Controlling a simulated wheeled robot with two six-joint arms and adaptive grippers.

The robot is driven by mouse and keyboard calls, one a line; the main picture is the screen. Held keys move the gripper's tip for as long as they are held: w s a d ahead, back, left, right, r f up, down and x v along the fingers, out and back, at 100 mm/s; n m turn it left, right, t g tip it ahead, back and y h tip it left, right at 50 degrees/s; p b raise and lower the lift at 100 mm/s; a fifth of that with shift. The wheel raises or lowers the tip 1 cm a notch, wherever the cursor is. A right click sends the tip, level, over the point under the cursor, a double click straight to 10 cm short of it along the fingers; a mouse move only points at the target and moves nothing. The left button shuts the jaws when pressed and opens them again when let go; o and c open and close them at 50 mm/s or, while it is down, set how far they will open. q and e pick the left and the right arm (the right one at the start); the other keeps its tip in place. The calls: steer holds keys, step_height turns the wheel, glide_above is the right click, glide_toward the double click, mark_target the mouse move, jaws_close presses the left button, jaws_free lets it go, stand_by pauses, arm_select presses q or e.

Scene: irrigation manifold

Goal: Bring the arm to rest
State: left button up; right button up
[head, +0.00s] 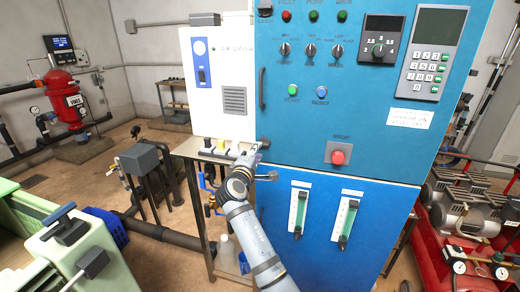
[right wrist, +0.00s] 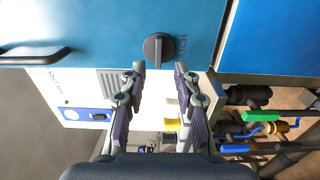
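My right arm (head: 250,235) reaches up from the bottom of the head view to the lower left edge of the blue cabinet (head: 290,150). My right gripper (head: 255,153) is at its end, close to the cabinet face. In the right wrist view the gripper (right wrist: 160,70) is open, with nothing between its fingers. A black round knob (right wrist: 158,48) on the blue panel shows just beyond the fingertips, apart from them. In the head view the gripper partly hides that area. My left gripper is not in view.
A white box (head: 217,80) adjoins the cabinet, above a bench (head: 187,148). A red emergency button (head: 338,157) and flow tubes (head: 298,212) are right of the arm. Green machinery (head: 80,245) stands at lower left, a red compressor (head: 465,225) at right. Valves (right wrist: 265,115) show in the wrist view.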

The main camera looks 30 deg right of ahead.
steer(key=v, duration=0.3)
steer(key=shift+s+a, duration=0.1)
steer(key=shift+s, duration=0.1)
steer(key=a+f+n+g+y, duration=0.1)
steer(key=a+f+y, duration=0.15)
steer(key=f, duration=1.15)
steer(key=a+f+n+y, duration=0.15)
steer(key=f+y, duration=0.25)
steer(key=f, duration=1)
steer(key=s+a+f+m+g+y, duration=0.15)
steer(key=s+f, duration=0.35)
steer(key=f, duration=0.5)
steer(key=s+a+f+g+y, duration=0.1)
steer(key=s+a+f+y, duration=0.1)
steer(key=s+f, duration=0.5)
steer(key=s+a+f+m+g+y, duration=0.1)
steer(key=s+f+m+g+y, duration=0.2)
steer(key=s+f, duration=1.3)
steer(key=s+f+m+g, duration=0.2)
steer(key=s+f+m, duration=0.1)
steer(key=s, duration=0.9)
steer(key=s+f+m+g, duration=0.2)
steer(key=s+f, duration=0.4)
steer(key=s, duration=0.7)
steer(key=shift+d+f+m, duration=0.2)
steer(key=shift+d+m, duration=0.2)
steer(key=shift+m, duration=0.1)
